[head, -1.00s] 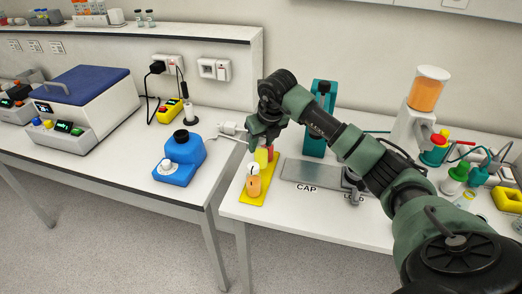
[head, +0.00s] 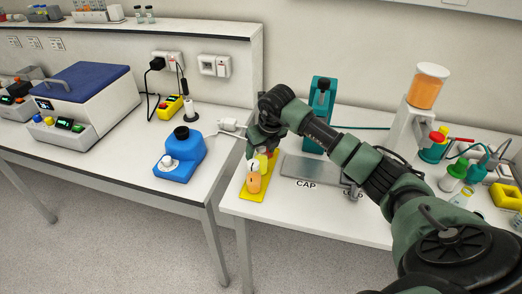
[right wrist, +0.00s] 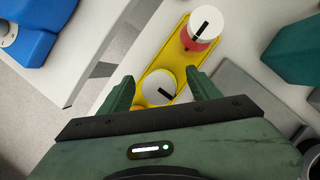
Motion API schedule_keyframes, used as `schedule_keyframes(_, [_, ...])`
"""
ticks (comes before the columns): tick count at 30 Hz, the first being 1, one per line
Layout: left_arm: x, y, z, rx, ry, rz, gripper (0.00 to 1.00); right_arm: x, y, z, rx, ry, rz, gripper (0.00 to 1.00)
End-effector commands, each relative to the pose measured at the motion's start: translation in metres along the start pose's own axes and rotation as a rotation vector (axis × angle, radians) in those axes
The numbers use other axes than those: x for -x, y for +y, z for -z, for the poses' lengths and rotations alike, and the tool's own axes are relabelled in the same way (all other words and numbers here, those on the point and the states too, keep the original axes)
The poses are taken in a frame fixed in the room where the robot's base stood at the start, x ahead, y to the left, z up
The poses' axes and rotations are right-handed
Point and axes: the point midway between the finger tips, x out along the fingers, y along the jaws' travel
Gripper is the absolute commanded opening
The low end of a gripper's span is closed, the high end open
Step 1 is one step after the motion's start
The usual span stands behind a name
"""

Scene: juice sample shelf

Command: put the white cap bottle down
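An orange bottle with a white cap (head: 254,182) stands upright on the near part of a yellow tray (head: 248,197). Its white cap (right wrist: 158,87) shows between my right fingers in the right wrist view. My right gripper (right wrist: 160,80) is open around it, with a gap visible on each side of the cap. In the head view my right gripper (head: 258,155) is just behind and above this bottle. A red bottle with a white, black-marked cap (right wrist: 205,32) stands at the far end of the same tray. My left gripper is out of view.
A grey plate (head: 310,172) marked CAP lies right of the tray, with a teal stand (head: 319,112) behind it. A blue device (head: 182,155) stands on the left bench. A gap separates the two benches. The front table edge is clear.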

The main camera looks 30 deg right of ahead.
Motion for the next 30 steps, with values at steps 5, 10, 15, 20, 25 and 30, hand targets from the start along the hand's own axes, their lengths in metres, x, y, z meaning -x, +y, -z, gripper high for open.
schedule_keyframes(5, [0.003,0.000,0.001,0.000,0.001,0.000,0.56,0.003,0.000,-0.001,0.000,0.000,0.000,0.62])
schedule_keyframes(10, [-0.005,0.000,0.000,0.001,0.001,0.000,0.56,0.021,-0.001,-0.002,0.002,-0.006,0.000,0.62])
schedule_keyframes(15, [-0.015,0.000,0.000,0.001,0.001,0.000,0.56,0.058,-0.001,-0.002,0.002,-0.007,0.001,0.62])
schedule_keyframes(20, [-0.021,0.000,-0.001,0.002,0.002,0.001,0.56,0.091,-0.001,-0.001,0.001,-0.005,0.001,0.62])
schedule_keyframes(25, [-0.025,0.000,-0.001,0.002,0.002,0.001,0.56,0.114,0.000,-0.001,0.000,-0.002,0.000,0.62])
schedule_keyframes(30, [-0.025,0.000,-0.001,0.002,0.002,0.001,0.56,0.122,0.000,-0.001,0.000,0.000,0.001,0.62])
